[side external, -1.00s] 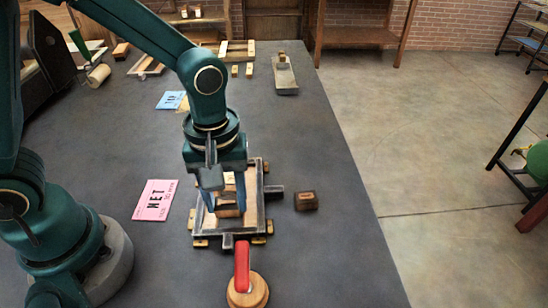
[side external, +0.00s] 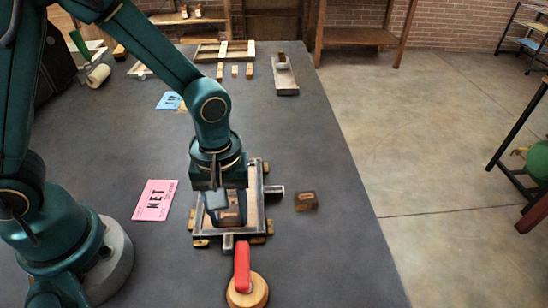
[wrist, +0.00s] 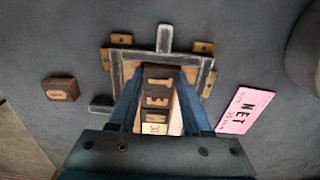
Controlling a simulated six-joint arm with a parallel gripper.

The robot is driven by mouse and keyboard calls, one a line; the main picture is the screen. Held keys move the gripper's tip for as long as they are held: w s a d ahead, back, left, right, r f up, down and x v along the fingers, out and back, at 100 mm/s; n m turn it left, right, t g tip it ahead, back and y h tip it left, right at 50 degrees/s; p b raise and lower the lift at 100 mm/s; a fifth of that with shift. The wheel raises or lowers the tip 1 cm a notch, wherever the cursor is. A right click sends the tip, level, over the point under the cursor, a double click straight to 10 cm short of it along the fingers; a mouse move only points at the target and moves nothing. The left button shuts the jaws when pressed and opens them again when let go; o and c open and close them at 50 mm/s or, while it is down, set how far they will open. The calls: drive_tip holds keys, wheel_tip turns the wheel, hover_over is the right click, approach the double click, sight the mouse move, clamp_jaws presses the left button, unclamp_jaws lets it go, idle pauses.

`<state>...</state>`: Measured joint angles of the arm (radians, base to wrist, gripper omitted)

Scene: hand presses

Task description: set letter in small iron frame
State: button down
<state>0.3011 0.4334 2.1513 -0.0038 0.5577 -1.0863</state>
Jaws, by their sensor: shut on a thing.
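The small iron frame (side external: 258,195) lies flat on the dark table, and it also shows in the wrist view (wrist: 125,55). My gripper (side external: 229,216) points down inside it, its blue fingers shut on a dark letter block (wrist: 157,90). In the wrist view, dark faces with pale marks line up between the fingers, with a paler piece nearest the gripper body. I cannot tell where the held block ends, or whether it touches the frame floor. Another wooden letter block (side external: 306,201) lies loose to the right of the frame.
A pink card reading NET (side external: 155,200) lies left of the frame. A red-handled tool with a round wooden base (side external: 247,290) stands just in front. A blue card (side external: 169,100), wooden strips and a metal tray (side external: 285,77) lie farther back. Right of the frame is mostly clear.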

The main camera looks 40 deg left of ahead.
sight(228, 215)
drive_tip(key=shift+s+a+f, duration=0.1)
drive_tip(key=shift+f, duration=0.6)
drive_tip(key=shift+c, duration=1.8)
unclamp_jaws()
wheel_tip(228, 215, up, 13)
drive_tip(key=s+a+r+m+t, duration=0.3)
drive_tip(key=s+a+m+t, duration=0.2)
drive_tip(key=m, duration=0.4)
drive_tip(key=shift+s+a+r+t, duration=0.25)
drive_tip(key=shift+s+a+t, duration=0.05)
drive_tip(key=shift+a, duration=0.6)
